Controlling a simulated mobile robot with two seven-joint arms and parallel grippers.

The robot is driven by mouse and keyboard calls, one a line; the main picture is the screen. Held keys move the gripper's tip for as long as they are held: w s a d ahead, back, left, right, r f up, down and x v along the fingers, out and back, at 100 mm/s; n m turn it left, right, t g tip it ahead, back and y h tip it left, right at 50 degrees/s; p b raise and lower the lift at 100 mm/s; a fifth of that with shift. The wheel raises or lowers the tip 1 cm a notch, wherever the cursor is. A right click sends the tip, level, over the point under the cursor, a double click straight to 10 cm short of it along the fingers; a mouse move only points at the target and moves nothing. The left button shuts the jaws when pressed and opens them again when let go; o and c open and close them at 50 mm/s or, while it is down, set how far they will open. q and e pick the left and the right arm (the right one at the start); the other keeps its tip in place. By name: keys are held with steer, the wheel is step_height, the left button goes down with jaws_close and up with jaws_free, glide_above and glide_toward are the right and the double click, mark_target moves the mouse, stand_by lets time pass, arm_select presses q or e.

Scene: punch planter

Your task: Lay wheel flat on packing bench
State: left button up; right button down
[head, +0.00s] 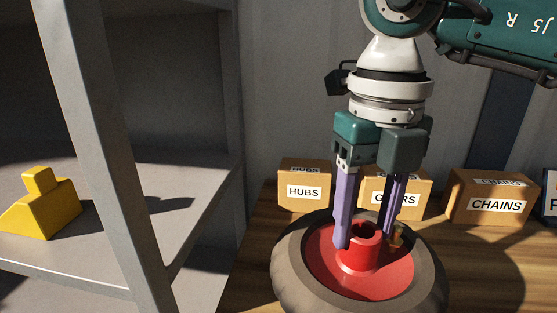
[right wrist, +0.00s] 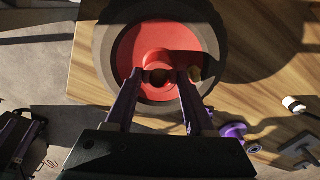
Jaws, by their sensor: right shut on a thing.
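The wheel, a red disc with a raised hub and a grey tyre, shows at the bottom of the head view (head: 390,280) and at the top of the right wrist view (right wrist: 150,40). It lies level, hub up. My right gripper (head: 367,238) points down with its purple fingers shut on the hub. The wooden packing bench (head: 500,285) is under and beside the wheel. A gap beneath the wheel cannot be judged. Part of my left gripper (right wrist: 20,135) seems to show at the lower left.
Cardboard boxes marked HUBS (head: 305,190), GEARS (head: 412,188) and CHAINS (head: 495,200) line the back. A grey shelf (head: 120,230) with a yellow block (head: 42,208) stands left. A purple part (right wrist: 233,131) and dark tools lie lower right in the wrist view.

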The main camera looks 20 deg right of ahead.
mark_target(354, 271)
steer(key=shift+f+b, duration=0.6)
steer(key=shift+f, duration=3.25)
steer(key=shift+w, duration=0.1)
steer(key=shift+f, duration=0.15)
steer(key=shift+c, duration=1.3)
jaws_free()
